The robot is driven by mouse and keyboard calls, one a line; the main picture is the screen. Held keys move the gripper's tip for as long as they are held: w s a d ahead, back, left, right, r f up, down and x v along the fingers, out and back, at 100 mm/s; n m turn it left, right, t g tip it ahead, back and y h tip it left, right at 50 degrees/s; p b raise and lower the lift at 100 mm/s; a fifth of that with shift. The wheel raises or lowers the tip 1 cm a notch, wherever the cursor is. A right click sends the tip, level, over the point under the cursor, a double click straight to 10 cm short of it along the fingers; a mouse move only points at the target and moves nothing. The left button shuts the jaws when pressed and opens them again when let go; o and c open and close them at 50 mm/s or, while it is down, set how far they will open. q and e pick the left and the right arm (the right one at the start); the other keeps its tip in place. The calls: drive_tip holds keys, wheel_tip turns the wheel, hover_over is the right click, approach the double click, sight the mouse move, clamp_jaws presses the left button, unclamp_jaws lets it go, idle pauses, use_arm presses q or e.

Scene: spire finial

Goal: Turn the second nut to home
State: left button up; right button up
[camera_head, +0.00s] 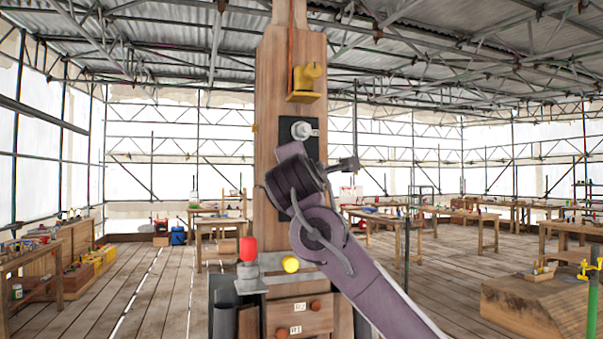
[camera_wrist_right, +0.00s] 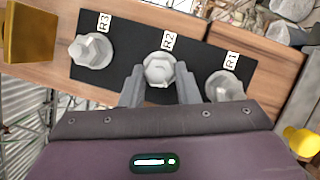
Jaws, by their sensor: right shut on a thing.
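Three grey hex nuts sit on a black plate (camera_wrist_right: 129,55) on the wooden post. The nut labelled R2 (camera_wrist_right: 158,68) is in the middle in the right wrist view, with the R3 nut (camera_wrist_right: 91,51) to its left and the R1 nut (camera_wrist_right: 224,86) to its right. My right gripper (camera_wrist_right: 160,82) is shut on the R2 nut, one finger on each side. In the head view one nut (camera_head: 302,131) shows high on the plate; my right arm hides the other nuts and the fingertips. My left gripper is not in view.
A yellow fitting (camera_head: 306,80) juts from the post (camera_head: 272,70) above the plate. A red-topped piece (camera_head: 248,249), a yellow knob (camera_head: 291,264) and wooden drawers (camera_head: 300,315) are low on the post. Workbenches stand well back.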

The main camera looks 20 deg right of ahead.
drive_tip(key=shift+w+d+r+m+g+y+p, duration=0.15)
drive_tip(key=shift+m+g+y+p, duration=1)
drive_tip(key=shift+m, duration=2.3)
drive_tip(key=shift+s+d+r+m+g+y+p, duration=0.2)
drive_tip(key=shift+m+g+y+p, duration=0.3)
drive_tip(key=shift+m+y+p, duration=2.05)
drive_tip(key=shift+w+d+r+m+g+y+p, duration=0.25)
drive_tip(key=shift+m+g+y, duration=0.6)
drive_tip(key=shift+m, duration=3.45)
drive_tip(key=shift+s+f, duration=0.1)
drive_tip(key=shift+f, duration=0.05)
drive_tip(key=o, duration=1)
drive_tip(key=shift+c, duration=0.2)
drive_tip(key=shift+r, duration=0.2)
